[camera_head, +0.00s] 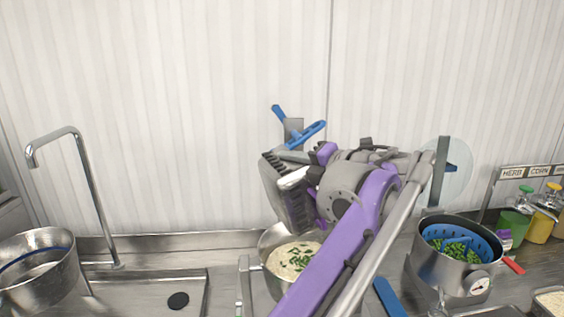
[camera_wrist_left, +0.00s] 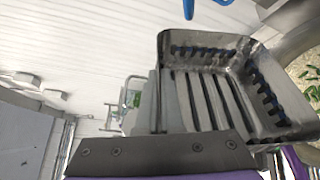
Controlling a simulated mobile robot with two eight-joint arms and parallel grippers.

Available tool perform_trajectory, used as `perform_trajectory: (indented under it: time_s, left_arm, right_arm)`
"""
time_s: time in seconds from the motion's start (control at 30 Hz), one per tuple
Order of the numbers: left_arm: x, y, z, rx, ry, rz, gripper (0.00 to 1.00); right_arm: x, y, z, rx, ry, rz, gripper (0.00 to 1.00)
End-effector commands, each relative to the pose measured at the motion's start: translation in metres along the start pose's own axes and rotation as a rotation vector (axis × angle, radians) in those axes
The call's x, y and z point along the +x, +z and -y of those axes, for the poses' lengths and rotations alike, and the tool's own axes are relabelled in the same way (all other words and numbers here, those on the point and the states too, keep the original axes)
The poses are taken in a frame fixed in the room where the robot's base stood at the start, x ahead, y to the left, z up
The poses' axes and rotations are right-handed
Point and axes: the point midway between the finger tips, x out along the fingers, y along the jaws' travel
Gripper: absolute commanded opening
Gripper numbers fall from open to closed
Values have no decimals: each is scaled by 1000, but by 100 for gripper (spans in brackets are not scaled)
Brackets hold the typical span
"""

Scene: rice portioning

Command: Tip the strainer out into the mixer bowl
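A grey metal strainer (camera_head: 283,200) with dark slots is tipped on its side above the mixer bowl (camera_head: 262,258). The left wrist view looks along the strainer (camera_wrist_left: 205,100), and its slotted inside looks bare. My left gripper (camera_head: 296,178) is at the strainer and appears shut on it; the fingertips are partly hidden. The bowl holds pale rice (camera_head: 292,258) with green bits on top. The rice also shows at the right edge of the left wrist view (camera_wrist_left: 308,75). My purple left arm covers the bowl's right side. My right gripper is not in view.
A steel pot (camera_head: 450,272) with a blue perforated insert (camera_head: 478,238) holding green pieces stands at the right. Green and yellow containers (camera_head: 540,226) are beyond it. A sink tap (camera_head: 88,190) and a metal pot (camera_head: 45,285) are at the left. Blue-handled items (camera_head: 305,133) show behind the strainer.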

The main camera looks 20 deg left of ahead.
Motion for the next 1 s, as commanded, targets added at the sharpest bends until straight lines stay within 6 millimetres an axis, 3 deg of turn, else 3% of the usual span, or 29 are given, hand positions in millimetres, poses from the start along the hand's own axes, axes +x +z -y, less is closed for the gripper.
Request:
perform_trajectory:
  time_s: [0.5,1.0]
  left_arm:
    - [-13,33,7,197,83,2,0]
    - [-17,42,10,262,108,1,0]
  right_arm:
    - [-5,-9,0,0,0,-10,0]
    - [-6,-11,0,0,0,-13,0]
